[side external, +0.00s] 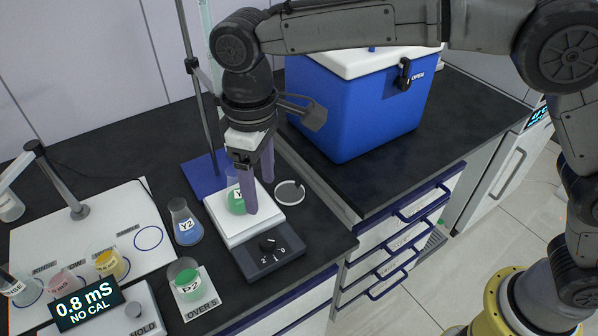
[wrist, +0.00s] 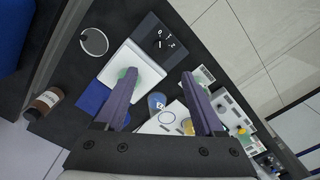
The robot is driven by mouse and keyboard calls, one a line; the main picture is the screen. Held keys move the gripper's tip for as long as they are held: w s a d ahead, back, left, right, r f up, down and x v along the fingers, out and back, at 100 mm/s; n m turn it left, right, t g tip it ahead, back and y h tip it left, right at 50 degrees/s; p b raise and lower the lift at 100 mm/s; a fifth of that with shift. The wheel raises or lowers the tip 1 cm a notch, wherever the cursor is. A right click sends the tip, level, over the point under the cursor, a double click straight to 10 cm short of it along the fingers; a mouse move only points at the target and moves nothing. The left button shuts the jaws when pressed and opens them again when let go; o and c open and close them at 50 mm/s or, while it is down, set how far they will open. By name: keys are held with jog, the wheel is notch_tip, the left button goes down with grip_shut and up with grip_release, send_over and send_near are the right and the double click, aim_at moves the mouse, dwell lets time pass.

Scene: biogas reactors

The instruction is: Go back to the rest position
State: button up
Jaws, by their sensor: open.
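My gripper (side external: 259,195) is open, with its two purple fingers pointing down over the white-topped stirrer (side external: 222,222). A flask with green liquid (side external: 236,202) stands upright on the stirrer plate, partly hidden by a finger. In the wrist view, the fingers (wrist: 159,74) are spread wide with nothing held between them. There the green flask (wrist: 125,73) is mostly behind the left finger. I cannot tell whether that finger touches it.
A blue flask labelled Y2 (side external: 186,226) stands left of the stirrer. A stand rod (side external: 197,100) rises close behind my gripper. A blue cool box (side external: 355,110) is to the right. A brown bottle (wrist: 43,104) shows in the wrist view.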

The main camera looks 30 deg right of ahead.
jog(key=s+d+r+m+t+y, duration=0.1)
jog(key=s+d+r+m, duration=0.2)
jog(key=d, duration=0.7)
jog(key=s+d+r+m+t, duration=0.1)
jog(key=s+d+r+t, duration=0.15)
jog(key=d+r, duration=0.55)
jog(key=s+d+f+m+t, duration=0.1)
jog(key=s+d+f+m, duration=0.1)
jog(key=s+d+f, duration=0.2)
jog(key=s+d+f+m+t+h, duration=0.1)
jog(key=s+d+f+m, duration=0.1)
jog(key=s+d, duration=0.8)
jog(key=shift+s+d+f, duration=0.25)
jog(key=shift+s+f, duration=0.65)
jog(key=shift+s, duration=0.05)
